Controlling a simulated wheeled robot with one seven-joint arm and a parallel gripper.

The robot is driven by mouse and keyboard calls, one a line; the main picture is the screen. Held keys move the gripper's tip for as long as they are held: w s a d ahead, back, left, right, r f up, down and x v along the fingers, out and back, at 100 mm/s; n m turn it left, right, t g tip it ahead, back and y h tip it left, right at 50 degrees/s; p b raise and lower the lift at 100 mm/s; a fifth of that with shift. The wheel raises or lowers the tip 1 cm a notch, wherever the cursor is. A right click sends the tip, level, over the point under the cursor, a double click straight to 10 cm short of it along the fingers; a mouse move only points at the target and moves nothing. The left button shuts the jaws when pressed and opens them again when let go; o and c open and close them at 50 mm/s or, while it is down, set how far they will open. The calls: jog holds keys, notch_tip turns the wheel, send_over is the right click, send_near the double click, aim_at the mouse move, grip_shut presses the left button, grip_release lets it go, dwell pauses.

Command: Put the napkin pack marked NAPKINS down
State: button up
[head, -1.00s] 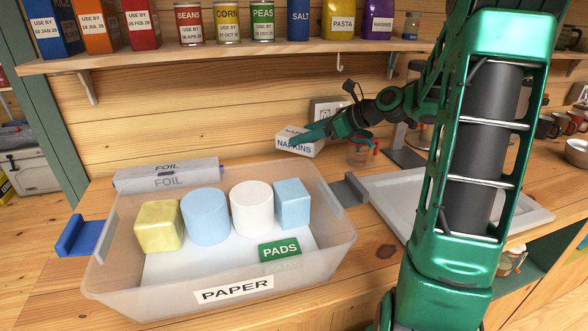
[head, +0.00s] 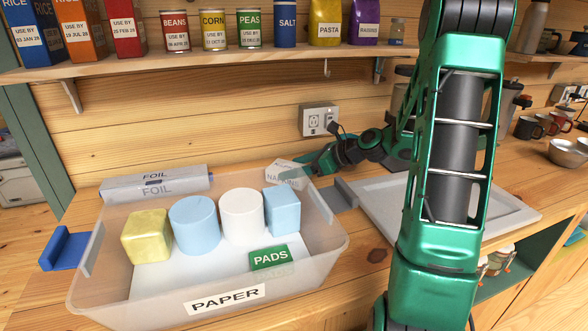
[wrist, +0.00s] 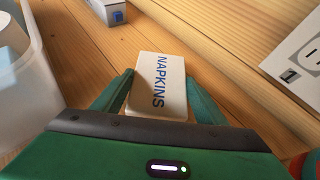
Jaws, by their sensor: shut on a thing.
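The white napkin pack (head: 282,172) marked NAPKINS is behind the back right corner of the clear PAPER bin (head: 85,285). Its lower part shows faintly through the bin wall. In the wrist view the pack (wrist: 160,82) lies between the two green fingers of my gripper (wrist: 160,95), its blue lettering facing the camera. My gripper (head: 312,168) is shut on the pack in the head view. The pack is low over the wooden counter (wrist: 95,60); I cannot tell whether it touches it.
The bin holds a yellow block (head: 146,237), rolls, a blue block and a green PADS pack (head: 272,257). A foil box (head: 155,184) lies behind it. A grey tray (head: 375,205) is at right. A wall socket (head: 318,119) and a shelf (head: 200,62) are above.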

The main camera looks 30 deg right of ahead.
jog(key=shift+f, duration=0.1)
jog(key=o, duration=1.1)
jog(key=v, duration=1.2)
